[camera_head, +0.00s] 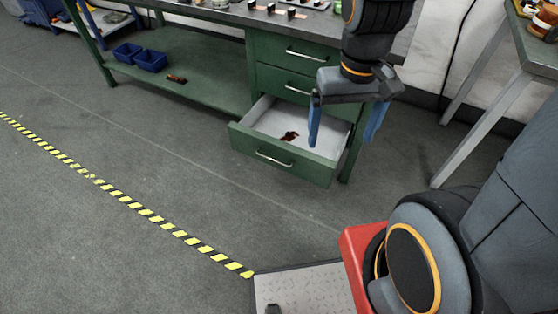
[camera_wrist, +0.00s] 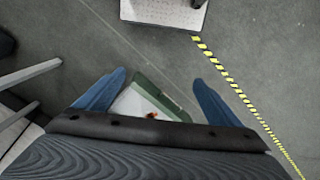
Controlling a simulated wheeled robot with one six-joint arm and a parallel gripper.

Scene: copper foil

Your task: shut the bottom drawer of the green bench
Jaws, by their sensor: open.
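The green bench (camera_head: 215,92) stands at the top of the head view, with a column of drawers at its right end. Its bottom drawer (camera_head: 262,158) is pulled out, showing a white inside with a small reddish-brown thing (camera_head: 290,136) in it. The drawer's front has a metal bar handle (camera_head: 274,159). My gripper (camera_head: 343,122) is open and empty, pointing down, and in the head view it overlaps the drawer's right side. In the wrist view the open drawer (camera_wrist: 150,93) shows between the two blue fingers. I cannot tell the gripper's exact height above it.
The two upper drawers (camera_head: 300,54) look shut. Blue bins (camera_head: 150,60) and a brown thing (camera_head: 177,79) lie on the bench's lower shelf. A grey-legged table (camera_head: 480,125) stands at right. Yellow-black tape (camera_head: 150,214) crosses the open grey floor in front.

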